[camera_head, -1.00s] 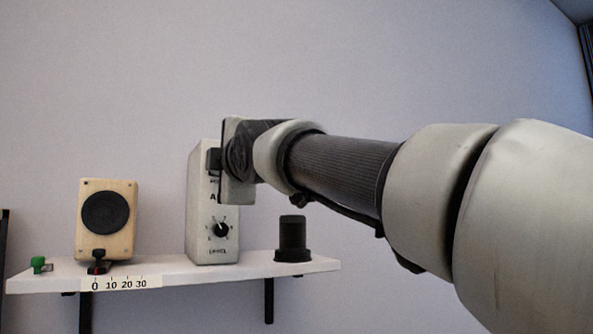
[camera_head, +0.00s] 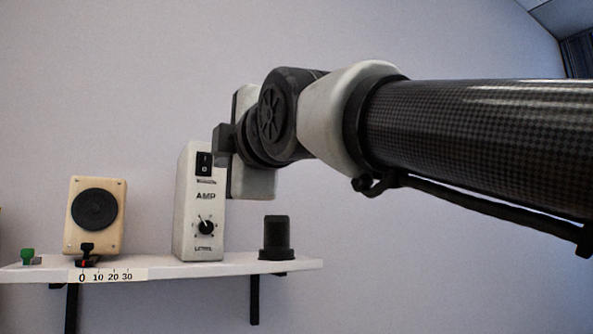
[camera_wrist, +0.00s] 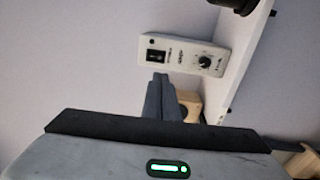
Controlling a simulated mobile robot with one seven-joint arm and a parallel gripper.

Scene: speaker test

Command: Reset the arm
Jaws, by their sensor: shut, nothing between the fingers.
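My gripper (camera_head: 222,138) is shut and empty. In the head view it is up in front of the wall, in line with the upper right of the white amp (camera_head: 198,205), and seems apart from it. In the wrist view the two dark fingers (camera_wrist: 161,95) lie together, with the amp (camera_wrist: 186,55) beyond their tips. The amp has a black rocker switch (camera_head: 204,164) and a round black knob (camera_head: 206,227). It stands upright on the white shelf (camera_head: 160,271). My wrist covers part of the wall right of the amp.
A cream speaker (camera_head: 95,238) stands left on the shelf, with a small black slider (camera_head: 87,250) before it at the 0 of a scale. Wall above is clear.

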